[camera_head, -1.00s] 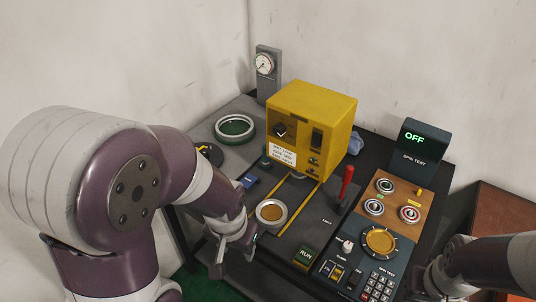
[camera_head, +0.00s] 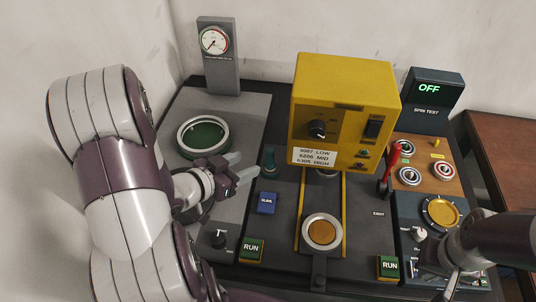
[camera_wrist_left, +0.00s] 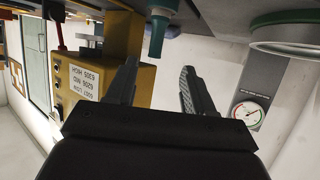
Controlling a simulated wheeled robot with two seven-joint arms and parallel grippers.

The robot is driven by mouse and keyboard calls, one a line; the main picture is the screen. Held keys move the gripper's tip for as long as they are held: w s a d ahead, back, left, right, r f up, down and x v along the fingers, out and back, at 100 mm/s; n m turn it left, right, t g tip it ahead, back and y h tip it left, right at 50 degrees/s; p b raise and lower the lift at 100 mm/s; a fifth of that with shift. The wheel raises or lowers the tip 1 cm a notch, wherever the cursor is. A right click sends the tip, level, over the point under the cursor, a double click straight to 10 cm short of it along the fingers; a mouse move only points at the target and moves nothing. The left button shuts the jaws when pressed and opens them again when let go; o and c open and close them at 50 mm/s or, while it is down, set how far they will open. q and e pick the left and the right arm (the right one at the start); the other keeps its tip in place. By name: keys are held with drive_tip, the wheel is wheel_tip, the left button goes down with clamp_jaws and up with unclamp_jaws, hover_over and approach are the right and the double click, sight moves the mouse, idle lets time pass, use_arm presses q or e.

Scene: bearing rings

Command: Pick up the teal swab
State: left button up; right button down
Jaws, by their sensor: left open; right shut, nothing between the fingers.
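The teal swab (camera_head: 269,163) stands upright on the bench, just left of the yellow machine. It also shows at the top middle of the left wrist view (camera_wrist_left: 157,34), ahead of the fingers. My left gripper (camera_head: 247,167) is open and empty, with its fingers pointing at the swab from the left, a short gap away. In the left wrist view its fingers (camera_wrist_left: 160,68) are spread, and the swab lies roughly in line with the space between them. My right gripper (camera_head: 450,268) is shut and empty at the right, over the keypad panel.
The yellow machine (camera_head: 343,115) stands close right of the swab. A ring with a green inside (camera_head: 203,134) lies behind my left gripper, before the gauge post (camera_head: 218,66). A blue block (camera_head: 266,203) is just in front of the swab. A red lever (camera_head: 393,160) stands further right.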

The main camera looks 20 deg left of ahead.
sight(268, 157)
use_arm(q)
drive_tip(key=x, duration=0.4)
drive_tip(key=b+x, duration=0.1)
drive_tip(key=x, duration=0.7)
drive_tip(key=shift+s+d, duration=0.1)
drive_tip(key=shift+d, duration=0.2)
use_arm(e)
drive_tip(key=shift+w+d+f, duration=0.1)
drive_tip(key=shift+d+f, duration=0.1)
drive_tip(key=shift+f, duration=0.7)
use_arm(q)
drive_tip(key=shift+s, duration=0.1)
drive_tip(key=shift+c, duration=0.7)
clamp_jaws()
